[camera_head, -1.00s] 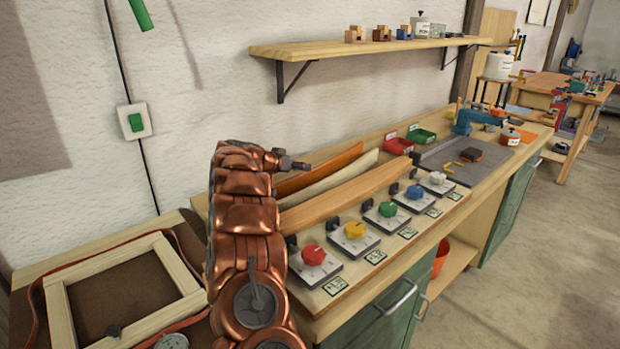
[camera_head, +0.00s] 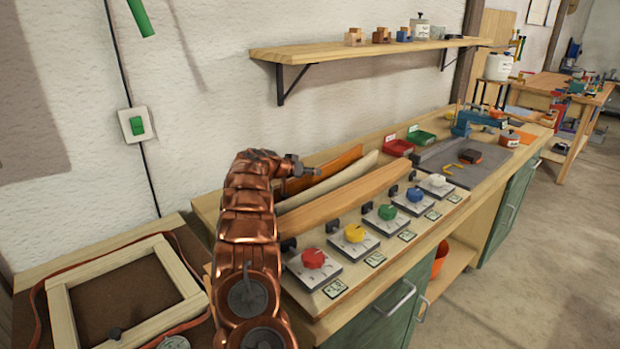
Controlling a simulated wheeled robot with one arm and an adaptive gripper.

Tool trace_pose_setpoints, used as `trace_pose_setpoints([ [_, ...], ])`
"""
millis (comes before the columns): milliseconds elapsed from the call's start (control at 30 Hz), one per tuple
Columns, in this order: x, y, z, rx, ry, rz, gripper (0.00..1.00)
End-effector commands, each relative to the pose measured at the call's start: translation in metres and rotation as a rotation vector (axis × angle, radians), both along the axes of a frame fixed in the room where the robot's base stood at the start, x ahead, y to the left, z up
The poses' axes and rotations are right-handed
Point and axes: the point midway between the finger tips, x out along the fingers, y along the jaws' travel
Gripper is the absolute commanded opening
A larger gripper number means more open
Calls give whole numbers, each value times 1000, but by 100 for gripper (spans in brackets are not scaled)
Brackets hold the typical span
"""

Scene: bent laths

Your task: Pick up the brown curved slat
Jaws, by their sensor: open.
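Three curved slats stand on edge side by side on the bench. The rear one is orange-brown (camera_head: 342,161), the middle one is cream (camera_head: 338,182), and the front one is light tan wood (camera_head: 345,196). The orange-brown slat is the brownest, and its left part is partly hidden behind my gripper and arm. My gripper (camera_head: 312,171) is small in the head view, at the left end of the slats and in front of the orange-brown one. It is open with nothing seen in it. I cannot tell whether it touches a slat.
A wall shelf (camera_head: 370,47) overhangs behind. A wooden frame (camera_head: 75,312) lies at lower left.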

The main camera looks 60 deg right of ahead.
Motion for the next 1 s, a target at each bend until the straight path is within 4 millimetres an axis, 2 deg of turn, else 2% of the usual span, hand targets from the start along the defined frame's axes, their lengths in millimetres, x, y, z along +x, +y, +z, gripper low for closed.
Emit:
trace_pose_setpoints([
  [433,-1,-7,-3,-2,0,1,52],
  [933,-1,-7,-3,-2,-1,2,0],
  [1000,-1,-7,-3,-2,-1,2,0],
])
